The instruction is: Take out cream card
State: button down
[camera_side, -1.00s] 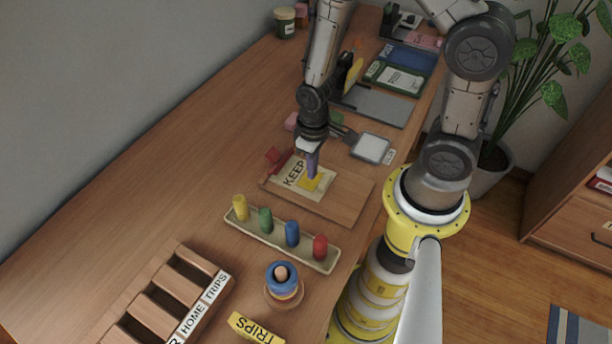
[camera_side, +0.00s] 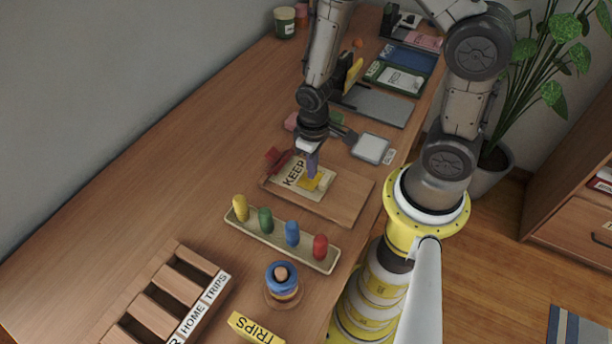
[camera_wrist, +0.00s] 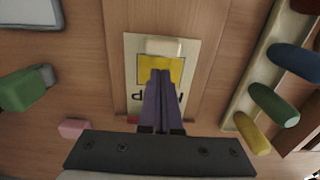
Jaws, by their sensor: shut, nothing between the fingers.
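The cream card (camera_side: 290,177), marked KEEP with a yellow square (camera_wrist: 170,70), lies flat on a wooden board (camera_side: 346,195). A small cream block (camera_wrist: 163,46) sits on the card's end, beside the yellow square. My gripper (camera_side: 312,175) points down over the card near the yellow square. In the wrist view its purple fingers (camera_wrist: 161,75) are together with nothing between them and cover part of the lettering. I cannot tell whether the fingertips touch the card.
A tray (camera_side: 280,243) of several coloured pegs stands in front of the board. A slotted wooden holder (camera_side: 212,296) labelled HOME and TRIPS is at lower left. A stacked ring toy (camera_side: 283,283) and yellow TRIPS block (camera_side: 254,328) are near the front. The left tabletop is clear.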

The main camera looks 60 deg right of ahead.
aim_at(335, 191)
jog(key=shift+f, duration=0.8)
jog(key=shift+r, duration=0.25)
dwell(0.4)
jog(key=shift+s, duration=0.1)
jog(key=shift+s, duration=3.05)
notch_tip(335, 191, up, 7)
jog(key=shift+w, duration=0.35)
